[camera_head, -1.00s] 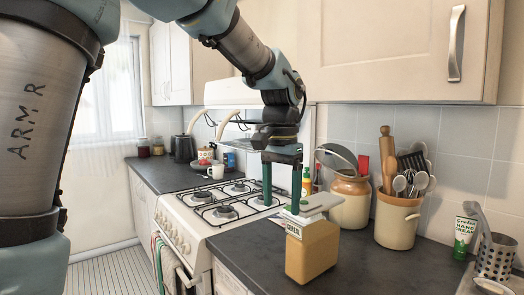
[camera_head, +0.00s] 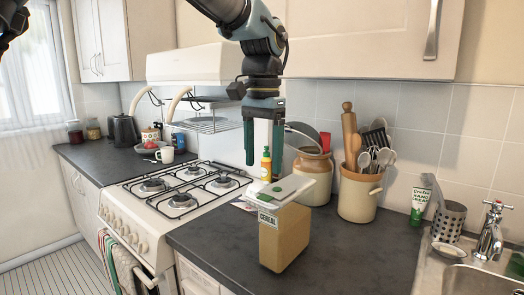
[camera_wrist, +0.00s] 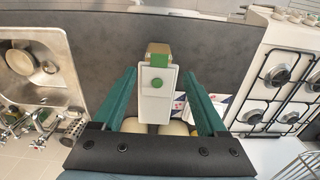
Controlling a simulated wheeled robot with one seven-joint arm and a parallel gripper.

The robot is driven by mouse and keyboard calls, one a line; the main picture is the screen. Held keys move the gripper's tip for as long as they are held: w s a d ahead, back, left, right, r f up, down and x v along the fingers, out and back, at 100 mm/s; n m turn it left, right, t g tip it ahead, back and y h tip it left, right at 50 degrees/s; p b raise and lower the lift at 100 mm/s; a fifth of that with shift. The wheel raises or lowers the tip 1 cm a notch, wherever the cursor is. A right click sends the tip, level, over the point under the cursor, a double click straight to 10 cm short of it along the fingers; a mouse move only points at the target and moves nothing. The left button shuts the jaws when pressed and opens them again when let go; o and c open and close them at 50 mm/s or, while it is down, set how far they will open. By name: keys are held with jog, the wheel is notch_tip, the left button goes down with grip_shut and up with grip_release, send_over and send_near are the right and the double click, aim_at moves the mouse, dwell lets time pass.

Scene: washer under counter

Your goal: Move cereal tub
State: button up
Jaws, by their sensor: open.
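The cereal tub (camera_head: 284,238) is a tan, boxy container with a white and green lid and a CEREAL label. It stands upright on the dark counter to the right of the stove. My gripper (camera_head: 263,172) points down, open and empty, just above and behind the lid in the head view. In the wrist view, the tub's white lid (camera_wrist: 155,100) with a green button shows between the two spread fingers of my gripper (camera_wrist: 160,74). I see no finger touching the tub.
A gas stove (camera_head: 175,197) is left of the tub. The sink (camera_head: 455,279) is at right. Counter between tub and sink is clear.

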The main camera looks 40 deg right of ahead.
aim_at(263, 198)
notch_tip(263, 198, down, 10)
jog(key=shift+r+p, duration=0.1)
jog(key=shift+p, duration=1.05)
grip_shut()
dwell(0.7)
